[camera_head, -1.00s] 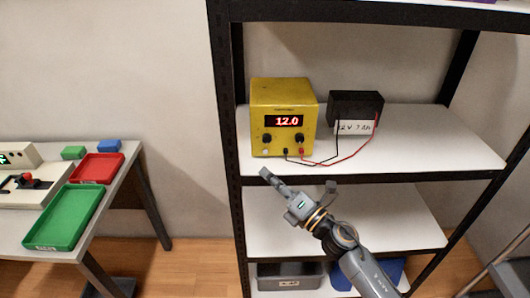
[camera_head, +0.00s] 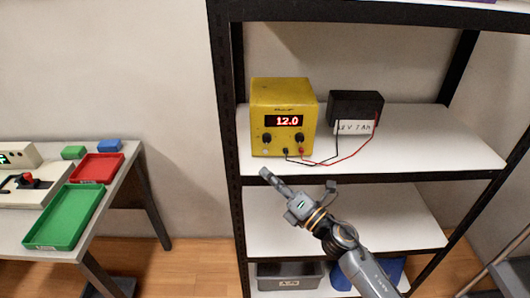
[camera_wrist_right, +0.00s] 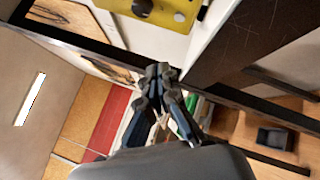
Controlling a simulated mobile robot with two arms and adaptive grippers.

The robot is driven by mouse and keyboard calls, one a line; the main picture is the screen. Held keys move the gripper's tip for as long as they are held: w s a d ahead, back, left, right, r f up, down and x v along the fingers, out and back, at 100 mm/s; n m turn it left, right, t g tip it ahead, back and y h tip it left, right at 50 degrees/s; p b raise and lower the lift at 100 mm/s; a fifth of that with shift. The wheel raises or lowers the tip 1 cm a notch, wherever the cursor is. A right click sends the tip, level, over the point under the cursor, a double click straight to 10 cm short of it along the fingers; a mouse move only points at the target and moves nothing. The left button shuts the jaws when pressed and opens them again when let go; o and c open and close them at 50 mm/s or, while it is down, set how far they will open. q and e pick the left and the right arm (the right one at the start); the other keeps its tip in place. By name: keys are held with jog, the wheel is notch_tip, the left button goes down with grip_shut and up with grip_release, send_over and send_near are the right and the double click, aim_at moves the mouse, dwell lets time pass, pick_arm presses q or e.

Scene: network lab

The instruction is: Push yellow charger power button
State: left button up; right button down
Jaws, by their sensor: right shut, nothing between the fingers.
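The yellow charger (camera_head: 284,102) stands upright on the white shelf, its red display reading 12.0. Two dark knobs sit below the display. A small pale button (camera_head: 265,151) is at the lower left of its front face. A black and a red lead run from its front to a black battery (camera_head: 355,105). My right gripper (camera_head: 265,173) is shut and empty, its tip just below and in front of the shelf edge, under the charger's lower left corner. In the right wrist view the shut fingertips (camera_wrist_right: 160,70) show, with part of the charger (camera_wrist_right: 165,12) above. My left gripper is out of view.
A black-framed shelf unit (camera_head: 229,130) holds the charger. A grey bin (camera_head: 288,283) is on the bottom shelf. At left, a table carries a red tray (camera_head: 97,168), a green tray (camera_head: 65,218) and small blocks. The shelf is clear right of the battery.

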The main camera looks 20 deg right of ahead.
aim_at(269, 168)
jog(key=s+m+p, duration=0.1)
jog(key=m+p, duration=0.3)
jog(key=m, duration=0.2)
jog(key=s+m+p, duration=0.1)
jog(key=m+p, duration=0.2)
jog(key=m, duration=0.3)
jog(key=s+a+m+p, duration=0.1)
jog(key=m+p, duration=0.3)
jog(key=m, duration=0.3)
jog(key=shift+s+a+r+t+p, duration=0.1)
jog(key=shift+s+r+t+p, duration=0.05)
jog(key=shift+s+t+p, duration=0.2)
jog(key=w+b, duration=0.1)
jog(key=w, duration=0.1)
jog(key=w+d+b, duration=0.1)
jog(key=w, duration=0.1)
jog(key=w+d+b, duration=0.1)
jog(key=w, duration=0.1)
jog(key=shift+w, duration=0.35)
jog(key=shift+w+d+b, duration=0.25)
jog(key=shift+w+b, duration=0.05)
jog(key=shift+w, duration=0.55)
